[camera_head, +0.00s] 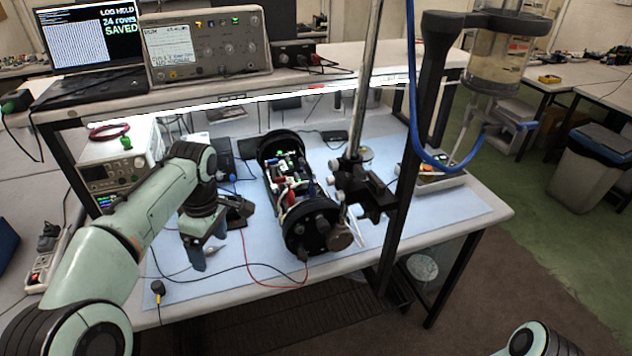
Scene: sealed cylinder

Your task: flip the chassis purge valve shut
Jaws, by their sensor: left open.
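The chassis (290,178) is an open frame of electronics between black round ends, lying on the blue mat (225,290) in the middle of the bench. Its near end cap (312,232) is black with small fittings and a round metal disc at its right side. The purge valve is too small to tell apart from the other fittings, so I cannot tell its position. My left gripper (209,248) points down, open, over the mat to the left of the chassis, apart from it. A small silvery item on the mat is beside its fingers. My right gripper is out of view.
A metal pole with a black clamp (362,190) stands close to the chassis's right side. A blue hose (413,110) hangs farther right from a clear reservoir (497,62). Red and black cables cross the mat in front. A white instrument (110,170) stands at the left.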

